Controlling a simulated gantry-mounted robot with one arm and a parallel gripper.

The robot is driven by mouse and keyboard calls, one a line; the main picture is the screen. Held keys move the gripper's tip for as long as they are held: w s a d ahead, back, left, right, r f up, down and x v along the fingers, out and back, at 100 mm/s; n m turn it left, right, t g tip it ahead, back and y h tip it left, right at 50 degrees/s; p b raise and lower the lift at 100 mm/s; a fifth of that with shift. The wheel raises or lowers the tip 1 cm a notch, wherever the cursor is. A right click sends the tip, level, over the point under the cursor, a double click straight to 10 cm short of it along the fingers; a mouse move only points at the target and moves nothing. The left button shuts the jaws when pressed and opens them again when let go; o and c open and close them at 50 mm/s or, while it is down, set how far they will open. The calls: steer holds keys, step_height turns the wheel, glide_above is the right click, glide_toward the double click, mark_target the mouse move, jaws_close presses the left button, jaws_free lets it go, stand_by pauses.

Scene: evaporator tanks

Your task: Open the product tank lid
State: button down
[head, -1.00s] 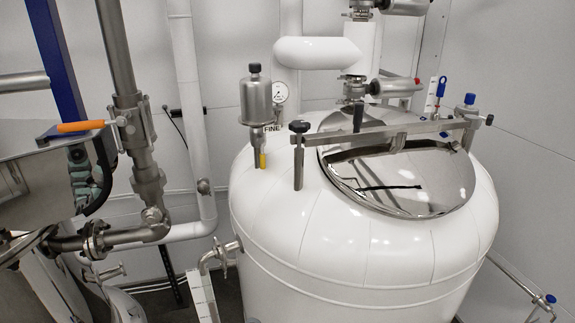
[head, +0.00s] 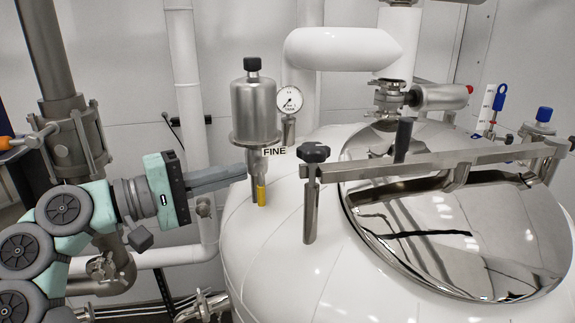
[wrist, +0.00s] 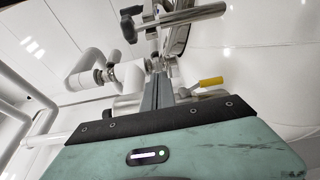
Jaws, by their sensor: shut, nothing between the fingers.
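The tank lid (head: 455,235) is a round mirror-like cover, lying closed on top of the white tank (head: 275,245). A metal clamp bar (head: 440,163) spans it. The bar's left end has a black knob (head: 314,153) above an upright metal post (head: 310,210). My gripper (head: 243,172) comes in from the left with its grey fingers shut and empty. Its tips are left of the knob, by the neck of the metal canister (head: 255,110); I cannot tell whether they touch it.
A yellow handle (head: 262,194) hangs below the canister, close to my fingertips. A pressure gauge (head: 289,100) stands behind it. White pipes (head: 345,48) and a valve (head: 440,97) rise behind the lid. Metal piping (head: 70,135) stands left. Space above the knob is clear.

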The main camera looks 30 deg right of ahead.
steer(key=s+d+p, duration=0.4)
steer(key=d+p, duration=0.1)
steer(key=d, duration=0.3)
steer(key=shift+d, duration=0.25)
stand_by(0.4)
